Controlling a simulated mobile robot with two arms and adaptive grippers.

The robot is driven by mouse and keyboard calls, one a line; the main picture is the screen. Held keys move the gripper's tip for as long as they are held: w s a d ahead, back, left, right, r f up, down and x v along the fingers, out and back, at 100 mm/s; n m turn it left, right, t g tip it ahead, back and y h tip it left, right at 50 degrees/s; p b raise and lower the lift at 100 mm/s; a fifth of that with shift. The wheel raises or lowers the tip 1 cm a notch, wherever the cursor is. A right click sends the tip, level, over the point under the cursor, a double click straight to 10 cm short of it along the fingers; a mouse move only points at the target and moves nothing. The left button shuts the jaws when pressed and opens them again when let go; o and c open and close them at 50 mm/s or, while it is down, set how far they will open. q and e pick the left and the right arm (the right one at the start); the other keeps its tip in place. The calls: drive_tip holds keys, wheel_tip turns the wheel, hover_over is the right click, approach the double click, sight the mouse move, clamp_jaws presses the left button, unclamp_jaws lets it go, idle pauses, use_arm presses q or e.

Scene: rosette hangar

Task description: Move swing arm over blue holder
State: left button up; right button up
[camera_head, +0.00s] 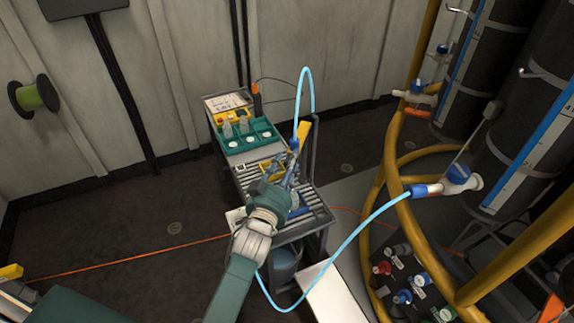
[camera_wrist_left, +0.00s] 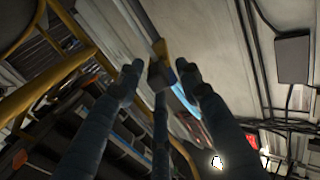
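My left gripper (camera_head: 287,172) reaches over the cart's slatted top from the front. In the left wrist view its three fingers (camera_wrist_left: 160,80) stand apart. A small tan and dark piece (camera_wrist_left: 163,52) with a light blue stretch below it shows beyond or between the tips; contact cannot be told. In the head view an upright yellow piece (camera_head: 303,134) with a blue fitting stands just beyond the fingers, possibly the swing arm. A blue part (camera_head: 299,212) lies on the slats right of my wrist, possibly the blue holder, partly hidden. My right gripper is not in view.
The cart carries a green tray (camera_head: 262,127) with bottles. A light blue hose (camera_head: 342,248) loops from a valve (camera_head: 455,181) past the cart's front. Yellow railing (camera_head: 392,165) and dark cylinders stand at right. The floor left of the cart is mostly clear.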

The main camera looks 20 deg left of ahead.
use_arm(q)
drive_tip(key=s, duration=1.2)
